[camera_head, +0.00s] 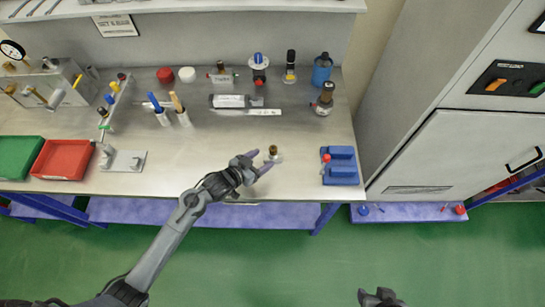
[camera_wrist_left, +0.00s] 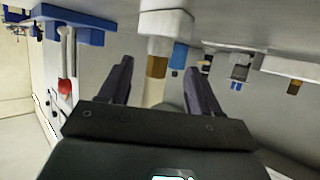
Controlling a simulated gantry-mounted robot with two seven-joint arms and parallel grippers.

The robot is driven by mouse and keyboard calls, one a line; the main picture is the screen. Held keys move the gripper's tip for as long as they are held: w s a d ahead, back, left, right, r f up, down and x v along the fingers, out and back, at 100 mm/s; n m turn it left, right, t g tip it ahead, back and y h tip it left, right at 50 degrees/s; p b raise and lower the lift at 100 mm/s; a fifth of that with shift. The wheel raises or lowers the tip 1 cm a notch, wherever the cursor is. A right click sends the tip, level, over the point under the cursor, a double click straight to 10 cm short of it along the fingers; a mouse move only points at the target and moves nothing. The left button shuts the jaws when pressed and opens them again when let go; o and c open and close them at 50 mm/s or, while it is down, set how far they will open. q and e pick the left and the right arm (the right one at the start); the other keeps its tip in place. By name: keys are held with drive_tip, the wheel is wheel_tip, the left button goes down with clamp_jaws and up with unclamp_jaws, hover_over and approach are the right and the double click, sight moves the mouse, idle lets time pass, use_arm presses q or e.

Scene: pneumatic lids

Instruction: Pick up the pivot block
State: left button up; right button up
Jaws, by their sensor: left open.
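A small pale block with a brass top, which I take to be the pivot block (camera_head: 273,153), stands near the bench's front edge. My left gripper (camera_head: 257,162) is open beside it, with its two purple-grey fingers pointing toward it. In the left wrist view the pale block (camera_wrist_left: 166,24) and its brass part lie beyond and between the open fingertips (camera_wrist_left: 162,66), with a gap on both sides and no visible contact. Part of my right gripper (camera_head: 382,297) shows at the bottom of the head view; its jaws are unclear.
A blue block with a red-knobbed lever (camera_head: 341,172) stands right of the pale block. Red (camera_head: 64,160) and green (camera_head: 20,157) trays and a grey bracket plate (camera_head: 123,160) are at left. Canisters and knobs line the back. Bench around the gripper is mostly clear.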

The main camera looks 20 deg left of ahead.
sight(270, 154)
use_arm(q)
drive_tip(key=shift+x, duration=2.2)
drive_tip(key=shift+c, duration=0.3)
clamp_jaws()
